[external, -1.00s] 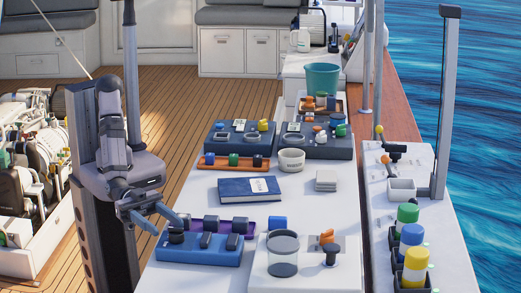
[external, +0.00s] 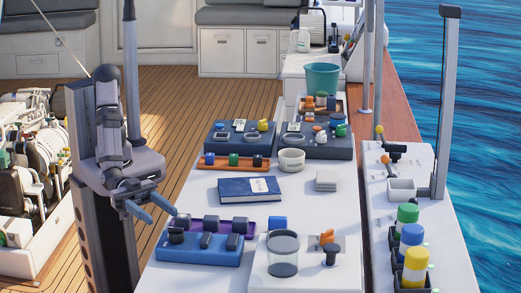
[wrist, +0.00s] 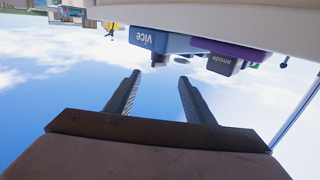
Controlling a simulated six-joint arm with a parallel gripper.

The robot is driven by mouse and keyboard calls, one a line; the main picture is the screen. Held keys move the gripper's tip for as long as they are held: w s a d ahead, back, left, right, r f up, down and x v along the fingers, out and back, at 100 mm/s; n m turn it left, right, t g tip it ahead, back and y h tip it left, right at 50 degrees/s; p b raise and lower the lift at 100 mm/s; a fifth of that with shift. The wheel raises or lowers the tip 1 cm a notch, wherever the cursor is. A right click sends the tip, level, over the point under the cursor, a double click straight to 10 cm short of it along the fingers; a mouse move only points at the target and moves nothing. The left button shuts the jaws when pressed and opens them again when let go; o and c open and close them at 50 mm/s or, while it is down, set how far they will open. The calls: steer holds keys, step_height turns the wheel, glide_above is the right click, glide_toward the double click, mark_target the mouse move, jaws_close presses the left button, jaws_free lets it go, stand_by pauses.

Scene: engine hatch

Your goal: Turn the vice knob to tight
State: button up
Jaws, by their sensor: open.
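The blue box (external: 195,252) lies at the front left of the white table with dark knobs on top. In the wrist view the blue box (wrist: 168,42) appears upside down with the word "vice" on its side. A dark knob (wrist: 160,61) shows beyond my fingertips there. It also seems to be the leftmost knob (external: 176,236) in the external view, but I cannot confirm this. My gripper (external: 163,221) is open and empty, left of the blue box and apart from it. Its two fingers (wrist: 160,76) are spread in the wrist view.
A glass jar (external: 282,256) stands on a white plate to the right.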

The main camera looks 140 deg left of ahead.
step_height(320, 180, up, 7)
steer(key=a+g+p, duration=0.1)
steer(key=p, duration=1.1)
steer(key=g+p, duration=0.3)
steer(key=p, duration=0.2)
glide_toward(175, 231)
steer(key=shift+w+a, duration=0.3)
steer(key=shift+w, duration=0.15)
steer(key=shift+s+f+g, duration=0.2)
steer(key=shift+f+g, duration=0.1)
steer(key=shift+f, duration=0.05)
steer(key=shift+p+x, duration=1.25)
steer(key=shift+x, duration=2.4)
steer(key=shift+c, duration=0.5)
steer(key=c, duration=0.9)
